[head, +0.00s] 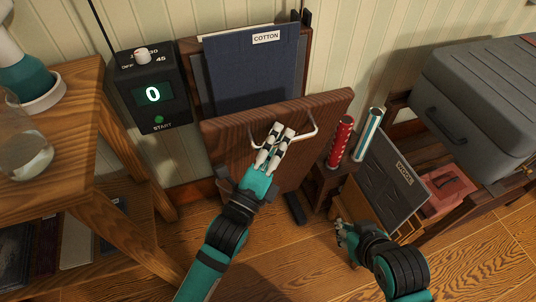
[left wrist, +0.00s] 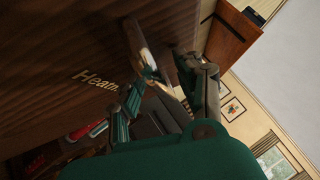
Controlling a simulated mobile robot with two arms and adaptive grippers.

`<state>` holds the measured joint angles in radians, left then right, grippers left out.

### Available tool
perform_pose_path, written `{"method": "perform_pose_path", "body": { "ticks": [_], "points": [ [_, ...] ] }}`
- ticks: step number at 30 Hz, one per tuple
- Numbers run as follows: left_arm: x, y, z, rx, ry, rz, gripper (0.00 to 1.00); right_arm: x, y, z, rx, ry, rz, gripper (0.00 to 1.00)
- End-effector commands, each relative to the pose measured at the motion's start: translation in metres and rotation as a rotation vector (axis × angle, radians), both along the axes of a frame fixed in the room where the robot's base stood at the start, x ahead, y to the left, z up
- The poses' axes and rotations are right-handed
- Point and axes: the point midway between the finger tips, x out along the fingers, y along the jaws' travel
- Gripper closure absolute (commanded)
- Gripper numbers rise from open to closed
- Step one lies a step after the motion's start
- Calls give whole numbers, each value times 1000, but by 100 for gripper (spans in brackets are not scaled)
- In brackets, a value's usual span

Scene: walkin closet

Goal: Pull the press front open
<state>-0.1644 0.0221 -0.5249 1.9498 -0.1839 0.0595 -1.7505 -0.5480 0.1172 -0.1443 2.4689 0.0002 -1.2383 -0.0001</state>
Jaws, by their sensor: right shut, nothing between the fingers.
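The press front (head: 225,135) is a dark wooden panel, tilted out at the top from the press body behind it. It carries a pale metal bar handle (head: 304,137). My left gripper (head: 279,129) is at this handle, its fingers closed around the bar. In the left wrist view the handle (left wrist: 146,48) runs between the fingers (left wrist: 170,95), close to the panel with gold lettering. A navy garment (head: 250,75) labelled COTTON hangs behind the front. My right gripper (head: 343,229) is shut and empty, low at the right, near the dark WOOL panel (head: 385,175).
A timer box (head: 152,92) reading 0 stands left of the press. A wooden table (head: 70,130) is at the far left. A red can (head: 340,142) and a striped can (head: 369,135) stand on a small stand at the right. A grey case (head: 480,95) lies far right.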

Motion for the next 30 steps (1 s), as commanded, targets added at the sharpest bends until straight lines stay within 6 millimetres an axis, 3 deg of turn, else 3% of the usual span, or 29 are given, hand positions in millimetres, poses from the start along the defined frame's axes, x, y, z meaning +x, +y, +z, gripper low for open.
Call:
{"method": "perform_pose_path", "body": {
  "ticks": [15,21,29,30],
  "points": [
    [-82,46,-30,4,7,0,64,0,0,0,0,0,0,100],
    [-95,53,-33,4,3,0,64,0,0,0,0,0,0,100],
    [-96,54,-33,4,3,0,64,0,0,0,0,0,0,100],
    [-96,54,-33,4,3,0,68,0,0,0,0,0,0,100]
  ]
}}
